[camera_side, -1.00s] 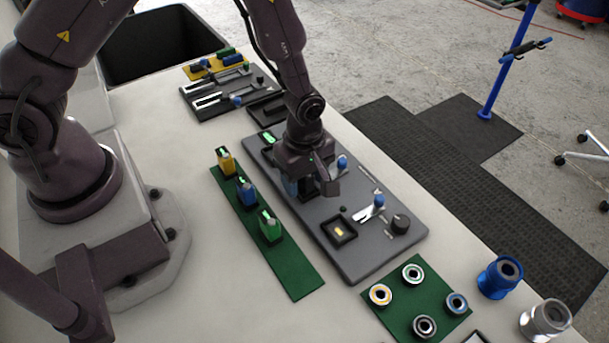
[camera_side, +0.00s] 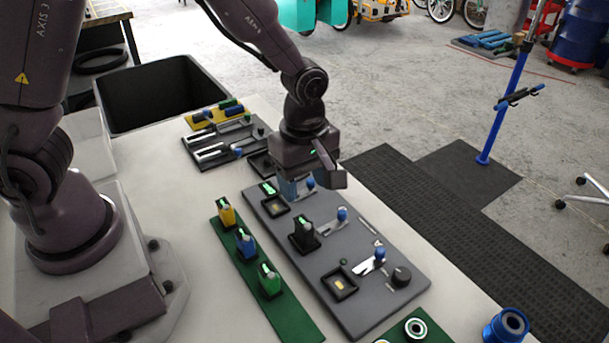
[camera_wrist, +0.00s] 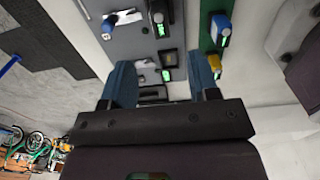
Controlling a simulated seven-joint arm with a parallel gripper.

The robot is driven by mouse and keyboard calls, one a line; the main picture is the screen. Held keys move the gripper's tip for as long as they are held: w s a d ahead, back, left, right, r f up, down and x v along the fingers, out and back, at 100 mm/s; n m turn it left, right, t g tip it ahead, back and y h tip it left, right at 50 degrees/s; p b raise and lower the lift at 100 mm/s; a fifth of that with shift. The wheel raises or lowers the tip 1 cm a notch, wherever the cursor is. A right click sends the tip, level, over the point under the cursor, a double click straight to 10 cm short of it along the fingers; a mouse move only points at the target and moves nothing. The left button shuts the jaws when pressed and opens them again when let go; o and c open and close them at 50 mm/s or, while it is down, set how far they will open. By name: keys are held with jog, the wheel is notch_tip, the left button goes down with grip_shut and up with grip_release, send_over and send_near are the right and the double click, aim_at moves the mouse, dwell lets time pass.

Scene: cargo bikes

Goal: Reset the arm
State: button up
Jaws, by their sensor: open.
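My gripper (camera_side: 298,188) is open, with nothing visible between its blue fingers. It hangs over the far end of the grey panel (camera_side: 375,305), apart from the black block (camera_side: 303,236). In the wrist view the two fingers of my gripper (camera_wrist: 162,80) stand wide apart. The black block stands upright in the panel's middle position, with a green mark on top. It also shows in the wrist view (camera_wrist: 160,14).
A green strip (camera_side: 295,318) holds yellow (camera_side: 226,213), blue (camera_side: 246,243) and green (camera_side: 269,280) blocks. Blue-knobbed levers (camera_side: 379,256) stand on the panel. A black bin (camera_side: 160,95) is at the back left. A blue cylinder (camera_side: 507,325) stands front right. Bare table lies left of the strip.

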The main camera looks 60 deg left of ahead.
jog(key=s+a+r+m+t, duration=0.2)
jog(key=s+a+r+m, duration=0.1)
jog(key=s+r+m, duration=0.4)
jog(key=s+a+r+m+t, duration=0.3)
jog(key=s+r+m, duration=0.4)
jog(key=r+m, duration=0.4)
jog(key=shift+a+r+t, duration=0.3)
jog(key=shift+a+r, duration=0.45)
jog(key=shift+r, duration=0.15)
